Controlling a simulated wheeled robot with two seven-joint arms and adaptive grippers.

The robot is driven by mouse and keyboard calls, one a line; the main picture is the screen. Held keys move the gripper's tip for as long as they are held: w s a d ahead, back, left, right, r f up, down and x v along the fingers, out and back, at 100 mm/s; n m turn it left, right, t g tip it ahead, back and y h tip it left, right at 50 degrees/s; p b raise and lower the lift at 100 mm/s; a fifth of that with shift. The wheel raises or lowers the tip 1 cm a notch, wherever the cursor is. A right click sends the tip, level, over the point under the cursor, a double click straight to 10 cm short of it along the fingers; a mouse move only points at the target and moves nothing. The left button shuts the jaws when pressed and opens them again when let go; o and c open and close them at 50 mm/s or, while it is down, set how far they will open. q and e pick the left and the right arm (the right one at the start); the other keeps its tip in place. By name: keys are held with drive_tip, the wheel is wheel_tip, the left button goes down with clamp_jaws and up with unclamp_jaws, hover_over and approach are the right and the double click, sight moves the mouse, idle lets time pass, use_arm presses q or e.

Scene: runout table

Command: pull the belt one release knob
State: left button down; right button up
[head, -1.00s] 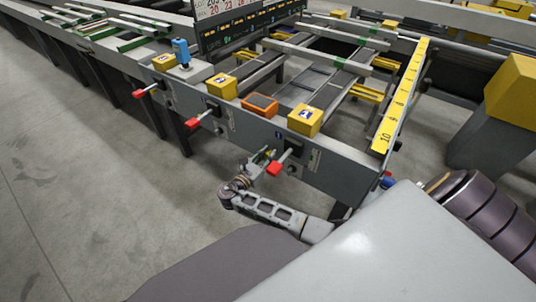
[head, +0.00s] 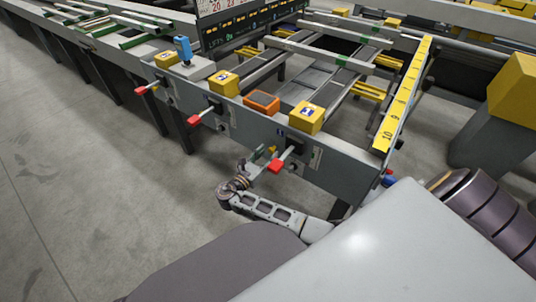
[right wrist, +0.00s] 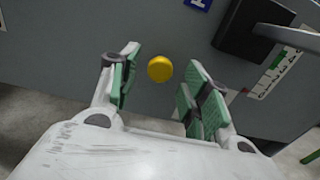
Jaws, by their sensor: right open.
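A round yellow knob (right wrist: 160,69) sticks out of the grey side panel in the right wrist view. It lies between and just beyond the fingertips of my right gripper (right wrist: 158,88), which is open with green pads and nothing between them. In the head view the small yellow knob (head: 272,150) shows beside my right gripper (head: 258,156), left of a red-tipped lever (head: 277,165). Whether a pad touches the knob I cannot tell, but a gap shows on both sides of it. My left gripper is not in view.
The grey side panel (head: 340,177) carries more red-tipped levers, one of them the middle lever (head: 195,119). Yellow boxes, such as the near one (head: 306,118), and an orange box (head: 262,103) stand on its top edge. A black lever mount (right wrist: 245,30) is right of the knob.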

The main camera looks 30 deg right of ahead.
drive_tip(key=v, duration=0.6)
drive_tip(key=shift+a, duration=0.15)
drive_tip(key=shift+f, duration=0.1)
idle(0.4)
